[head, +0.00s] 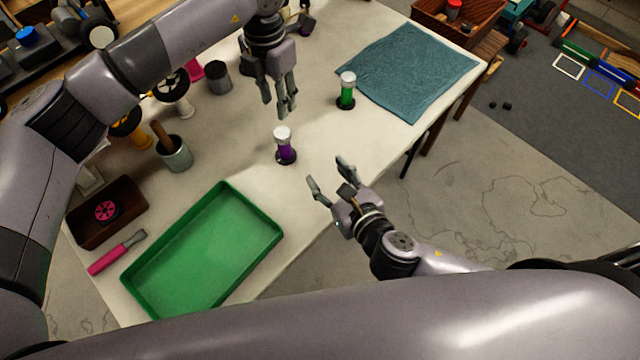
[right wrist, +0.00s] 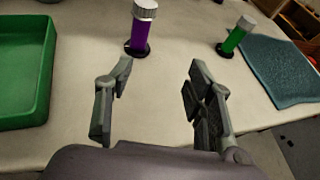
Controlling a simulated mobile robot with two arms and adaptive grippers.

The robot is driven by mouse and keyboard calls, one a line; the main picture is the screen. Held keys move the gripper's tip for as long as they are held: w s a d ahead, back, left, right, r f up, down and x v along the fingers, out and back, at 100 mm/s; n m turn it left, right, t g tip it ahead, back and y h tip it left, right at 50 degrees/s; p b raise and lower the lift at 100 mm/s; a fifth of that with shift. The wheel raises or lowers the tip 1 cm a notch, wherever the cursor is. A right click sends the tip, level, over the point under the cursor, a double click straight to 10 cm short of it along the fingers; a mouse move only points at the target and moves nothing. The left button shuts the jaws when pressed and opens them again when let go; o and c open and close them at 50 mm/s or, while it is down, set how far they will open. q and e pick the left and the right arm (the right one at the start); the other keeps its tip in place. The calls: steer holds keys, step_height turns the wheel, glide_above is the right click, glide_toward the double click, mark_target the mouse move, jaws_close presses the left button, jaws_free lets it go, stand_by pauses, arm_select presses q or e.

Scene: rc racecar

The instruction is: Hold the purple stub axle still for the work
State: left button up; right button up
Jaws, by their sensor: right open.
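The purple stub axle (head: 285,153) stands upright on the table on a dark round base, with a silver knurled cap on top. It also shows in the right wrist view (right wrist: 138,36), beyond my fingertips and left of centre. My right gripper (head: 329,173) is open and empty at the table's edge, its fingers pointing towards the purple axle but apart from it. It shows in the right wrist view too (right wrist: 160,72). My left gripper (head: 283,108) hangs above the table behind the purple axle, fingers down. Its fingers look close together, but their gap is unclear.
A green stub axle (head: 347,92) stands further right, beside a teal cloth (head: 410,68). A green tray (head: 135,277) lies at the front left. A pink-handled tool (head: 110,256), a brown box (head: 78,222) and a grey cup (head: 176,158) are further left.

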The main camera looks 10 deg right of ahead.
mark_target(287, 151)
steer(key=shift+g+y, duration=0.3)
steer(key=a+x, duration=0.1)
steer(key=x, duration=1)
steer(key=s+a+x, duration=0.1)
steer(key=x, duration=0.4)
steer(key=shift+w+a+f, duration=0.1)
steer(key=shift+a, duration=0.3)
steer(key=shift+c, duration=0.4)
